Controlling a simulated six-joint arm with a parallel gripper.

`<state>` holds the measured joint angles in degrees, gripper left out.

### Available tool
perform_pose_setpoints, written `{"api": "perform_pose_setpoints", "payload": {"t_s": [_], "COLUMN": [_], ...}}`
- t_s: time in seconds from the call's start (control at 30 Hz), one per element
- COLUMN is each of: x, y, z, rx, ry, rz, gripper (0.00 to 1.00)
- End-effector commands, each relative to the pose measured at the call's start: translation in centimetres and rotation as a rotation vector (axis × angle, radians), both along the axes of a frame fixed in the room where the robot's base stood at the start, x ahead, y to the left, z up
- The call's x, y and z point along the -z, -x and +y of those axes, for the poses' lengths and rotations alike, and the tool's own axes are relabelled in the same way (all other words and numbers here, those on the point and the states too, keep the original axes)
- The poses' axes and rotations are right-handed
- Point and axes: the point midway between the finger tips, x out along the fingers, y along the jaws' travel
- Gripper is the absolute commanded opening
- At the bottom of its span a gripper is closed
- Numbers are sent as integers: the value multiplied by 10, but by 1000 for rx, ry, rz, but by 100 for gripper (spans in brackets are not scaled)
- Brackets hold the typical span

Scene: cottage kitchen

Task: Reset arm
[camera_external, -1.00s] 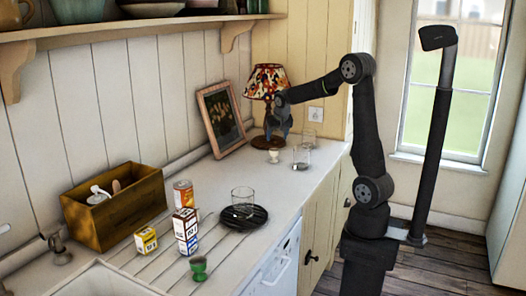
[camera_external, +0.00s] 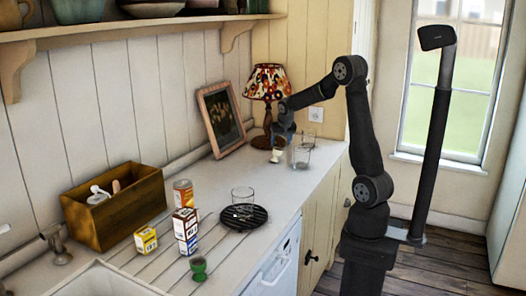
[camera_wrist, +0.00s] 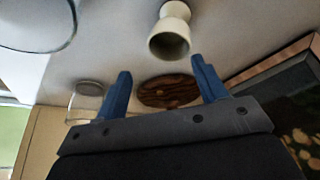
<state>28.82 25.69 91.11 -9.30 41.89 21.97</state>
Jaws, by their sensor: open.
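My gripper (camera_external: 281,143) hangs over the far end of the counter, in front of the lamp. In the wrist view its two blue fingers are spread apart (camera_wrist: 161,70), with nothing between them. A small cream egg cup (camera_external: 276,157) stands upright on the counter just below it. In the wrist view the egg cup (camera_wrist: 171,32) is beyond the fingertips and apart from them. The dark round lamp base (camera_wrist: 165,92) shows behind the gap between the fingers.
Two clear glasses stand close by, one in front (camera_external: 301,158) and one behind (camera_external: 309,137). The patterned lamp (camera_external: 267,85) and picture frame (camera_external: 204,113) are near the wall. A wooden box (camera_external: 133,215), spice containers, a green cup (camera_external: 198,268) and a dark plate (camera_external: 261,217) are nearer.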

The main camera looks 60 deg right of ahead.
Motion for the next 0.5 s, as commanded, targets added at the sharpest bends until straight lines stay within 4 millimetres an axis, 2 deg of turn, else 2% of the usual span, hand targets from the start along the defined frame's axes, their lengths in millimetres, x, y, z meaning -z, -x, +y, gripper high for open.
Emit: {"api": "perform_pose_setpoints", "payload": {"t_s": [0.4, 0.5], "x": [-44, -50], "y": [63, 75], "z": [-40, -52], "rx": [5, 8], "ry": [1, -1], "rz": [-2, 1], "gripper": [65, 65]}}
